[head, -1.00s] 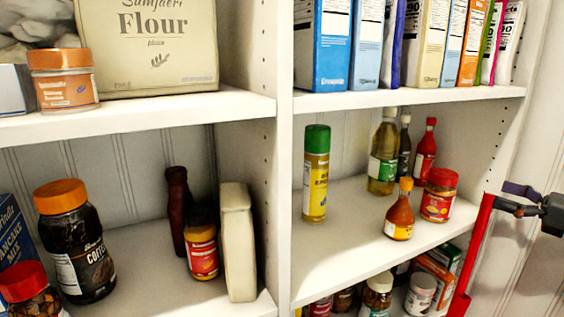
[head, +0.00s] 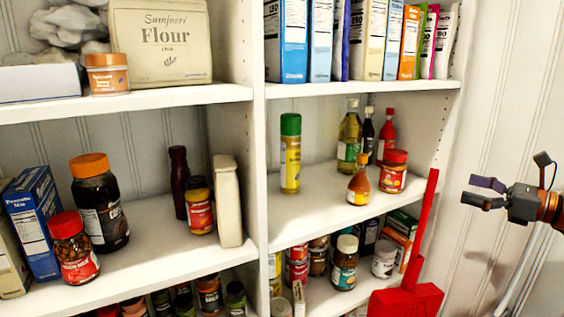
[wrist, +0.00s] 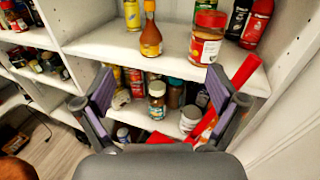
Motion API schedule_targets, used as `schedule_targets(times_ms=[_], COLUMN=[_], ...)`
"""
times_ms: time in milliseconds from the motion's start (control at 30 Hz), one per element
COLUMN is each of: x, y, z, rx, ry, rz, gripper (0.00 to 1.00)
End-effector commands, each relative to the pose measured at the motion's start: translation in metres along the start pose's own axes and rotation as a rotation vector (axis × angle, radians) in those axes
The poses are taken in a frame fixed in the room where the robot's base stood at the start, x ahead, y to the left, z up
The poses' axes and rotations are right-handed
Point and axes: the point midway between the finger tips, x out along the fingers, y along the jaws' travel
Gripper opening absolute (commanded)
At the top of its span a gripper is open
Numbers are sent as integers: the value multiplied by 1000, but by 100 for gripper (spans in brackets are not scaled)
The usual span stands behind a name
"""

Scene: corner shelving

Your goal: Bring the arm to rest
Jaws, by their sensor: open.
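My gripper (head: 485,192) is at the right side of the head view, in front of the white panelled wall and to the right of the shelving. Its dark fingers with purple pads are spread apart, with nothing between them. In the wrist view the two fingers (wrist: 160,95) frame the lower shelf opening and stand clear of the shelf. No object is held.
A red broom or dustpan-like tool (head: 408,300) stands upright between my gripper and the shelves. The white middle shelf (head: 320,215) holds a yellow spray can (head: 290,160), a sauce bottle (head: 359,186) and a red-lidded jar (head: 393,172). The wall side is clear.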

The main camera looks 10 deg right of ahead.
Motion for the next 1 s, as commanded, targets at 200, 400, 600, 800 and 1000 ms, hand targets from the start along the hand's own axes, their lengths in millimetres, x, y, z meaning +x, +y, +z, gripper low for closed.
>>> schedule_targets(times_ms=[200,400,600,800,1000], x=[35,76,132,172,164], y=[28,68,144,256,352], z=[4,6,0,-32,-84], rx=[-78,-189,-386,-692,-1007], ry=[43,98,188,306,407], rz=[84,197,392,690,1000], gripper=[95,95,95,95,95])
